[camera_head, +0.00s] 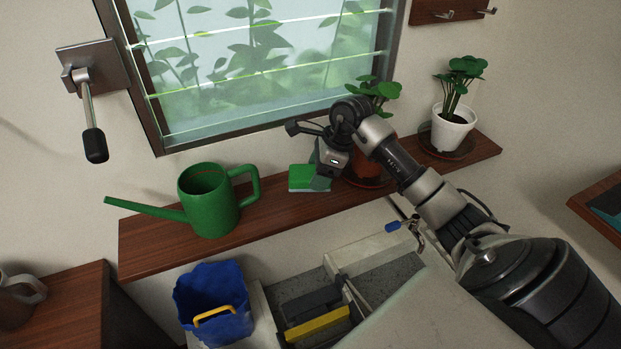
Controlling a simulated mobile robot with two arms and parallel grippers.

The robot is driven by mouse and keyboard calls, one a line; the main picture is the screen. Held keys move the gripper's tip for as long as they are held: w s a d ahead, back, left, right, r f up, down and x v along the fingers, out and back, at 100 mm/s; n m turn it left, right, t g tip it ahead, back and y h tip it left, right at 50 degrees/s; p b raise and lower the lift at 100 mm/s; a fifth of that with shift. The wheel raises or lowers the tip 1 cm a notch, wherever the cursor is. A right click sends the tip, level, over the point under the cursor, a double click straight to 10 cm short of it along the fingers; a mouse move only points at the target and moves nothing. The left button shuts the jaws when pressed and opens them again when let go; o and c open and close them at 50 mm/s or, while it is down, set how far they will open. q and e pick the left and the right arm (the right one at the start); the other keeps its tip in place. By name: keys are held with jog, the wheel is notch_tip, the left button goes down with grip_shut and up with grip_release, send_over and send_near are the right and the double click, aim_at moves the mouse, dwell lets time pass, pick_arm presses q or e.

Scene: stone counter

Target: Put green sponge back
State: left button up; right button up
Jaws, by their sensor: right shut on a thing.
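The green sponge (304,177) is at the wooden shelf (290,208) under the window, between the green watering can and a potted plant. My right gripper (322,178) reaches in from the right and is shut on the sponge's right end. The sponge lies flat, at or just above the shelf top; I cannot tell whether it touches. My arm hides part of the plant pot behind it. My left gripper is not in view.
A green watering can (212,203) stands left of the sponge. A terracotta pot (366,168) is close on the right, and a white pot (451,128) stands farther right.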

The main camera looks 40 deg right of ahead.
aim_at(311, 196)
jog(key=shift+w+a+f, duration=0.2)
jog(key=shift+w+f, duration=0.05)
jog(key=shift+w, duration=0.2)
jog(key=shift+w+a+f, duration=0.2)
jog(key=shift+w+f, duration=0.05)
jog(key=shift+w, duration=0.15)
notch_tip(311, 196, down, 4)
jog(key=shift+r+p, duration=0.1)
jog(key=shift+p, duration=0.75)
jog(key=shift+f, duration=0.2)
jog(key=shift+f, duration=0.1)
jog(key=o, duration=1)
jog(key=shift+d+r, duration=0.1)
jog(key=shift+r, duration=0.1)
jog(key=b+v, duration=0.3)
jog(key=v, duration=0.7)
jog(key=shift+d+r, duration=0.1)
jog(key=shift+r, duration=0.15)
jog(key=shift+s+d+r, duration=0.15)
jog(key=shift+s+r, duration=0.05)
jog(key=shift+r, duration=0.4)
